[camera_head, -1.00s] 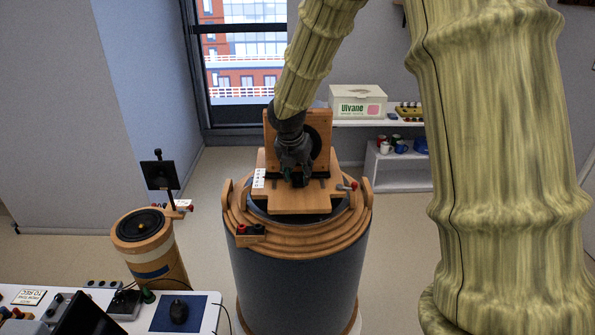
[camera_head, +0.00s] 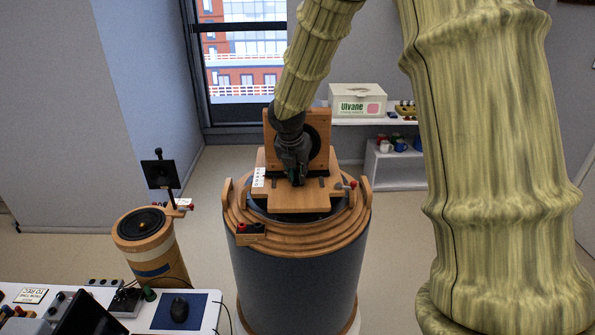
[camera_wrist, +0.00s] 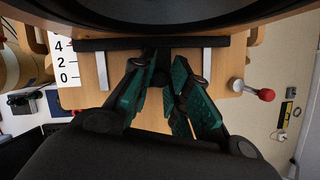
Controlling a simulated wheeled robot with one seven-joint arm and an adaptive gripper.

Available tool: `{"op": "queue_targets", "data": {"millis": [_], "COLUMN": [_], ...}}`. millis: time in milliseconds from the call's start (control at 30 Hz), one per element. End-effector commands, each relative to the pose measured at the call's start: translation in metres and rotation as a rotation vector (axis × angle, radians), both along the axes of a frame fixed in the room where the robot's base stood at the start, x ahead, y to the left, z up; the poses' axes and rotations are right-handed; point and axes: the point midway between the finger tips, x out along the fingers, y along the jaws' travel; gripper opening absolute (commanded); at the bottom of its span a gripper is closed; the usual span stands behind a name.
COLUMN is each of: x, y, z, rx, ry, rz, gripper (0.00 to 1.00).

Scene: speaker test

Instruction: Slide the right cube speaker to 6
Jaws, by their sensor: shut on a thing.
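The cube speaker (camera_head: 321,119), a wooden box with a round black cone, stands on a wooden slide board (camera_head: 298,203) on top of a large grey drum. Its cone edge (camera_wrist: 160,16) fills the top of the wrist view. A black bar (camera_wrist: 205,43) runs along its foot, over two grey rails. A white scale (camera_wrist: 61,62) at the left shows 0, 2 and 4; higher marks are cut off. My gripper (camera_wrist: 158,66) is in front of the speaker, its green-lined fingers closed on a small dark handle by the black bar. The fingers partly hide the handle.
A red-tipped lever (camera_head: 350,185) sticks out at the board's right. A red-buttoned wooden block (camera_head: 250,231) sits on the drum's front left rim. A round speaker (camera_head: 143,224) and a desk with a mouse (camera_head: 180,311) are at the left. A shelf (camera_head: 400,170) stands behind.

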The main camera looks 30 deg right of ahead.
Motion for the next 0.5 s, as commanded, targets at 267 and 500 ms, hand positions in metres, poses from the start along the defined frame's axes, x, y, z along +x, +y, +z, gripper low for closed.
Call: {"op": "queue_targets", "data": {"millis": [267,500], "x": [0.014,0.014], "y": [-0.008,-0.008], "z": [0.003,0.002], "rx": [0.0,-0.001], "ry": [-0.003,-0.004], "rz": [-0.001,0.0], "gripper": [0.0,0.21]}}
